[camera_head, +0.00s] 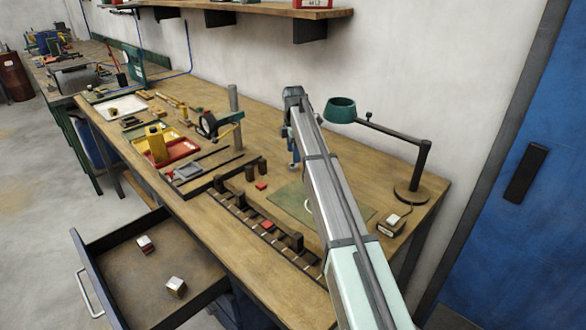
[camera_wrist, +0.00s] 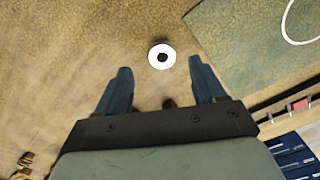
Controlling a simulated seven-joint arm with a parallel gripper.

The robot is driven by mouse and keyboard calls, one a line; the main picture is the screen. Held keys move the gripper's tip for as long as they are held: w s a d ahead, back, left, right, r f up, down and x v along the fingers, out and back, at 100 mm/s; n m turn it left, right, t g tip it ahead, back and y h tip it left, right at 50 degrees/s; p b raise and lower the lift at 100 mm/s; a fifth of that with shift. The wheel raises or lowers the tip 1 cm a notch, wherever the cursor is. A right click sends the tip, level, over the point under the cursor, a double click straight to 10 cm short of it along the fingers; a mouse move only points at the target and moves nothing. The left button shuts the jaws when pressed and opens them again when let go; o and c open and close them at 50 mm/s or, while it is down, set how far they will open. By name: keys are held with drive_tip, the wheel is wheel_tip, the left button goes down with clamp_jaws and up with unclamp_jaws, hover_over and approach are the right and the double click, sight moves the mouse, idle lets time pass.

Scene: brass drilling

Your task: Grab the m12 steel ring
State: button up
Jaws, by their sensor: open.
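A small pale steel ring (camera_wrist: 161,56) with a dark centre hole lies flat on the wooden bench top in the wrist view, beside the green mat (camera_wrist: 240,55). My gripper (camera_wrist: 160,67) is open, its two blue fingers apart. In the wrist view the ring appears between and just beyond the fingertips, touching neither. Nothing is held. In the head view my gripper (camera_head: 293,155) is over the bench, partly behind my arm. I cannot make out the ring there. No size mark is legible on it.
A green-shaded lamp (camera_head: 341,109) stands at the right of the bench (camera_head: 220,226). The mat (camera_head: 288,203) bears a white circle outline. Dark upright blocks stand left of it. A red tray (camera_head: 183,149) lies farther left. An open drawer (camera_head: 135,270) juts out in front.

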sight(294, 165)
drive_tip(key=shift+s+f, duration=0.15)
drive_tip(key=shift+f, duration=2.3)
drive_tip(key=c, duration=1.2)
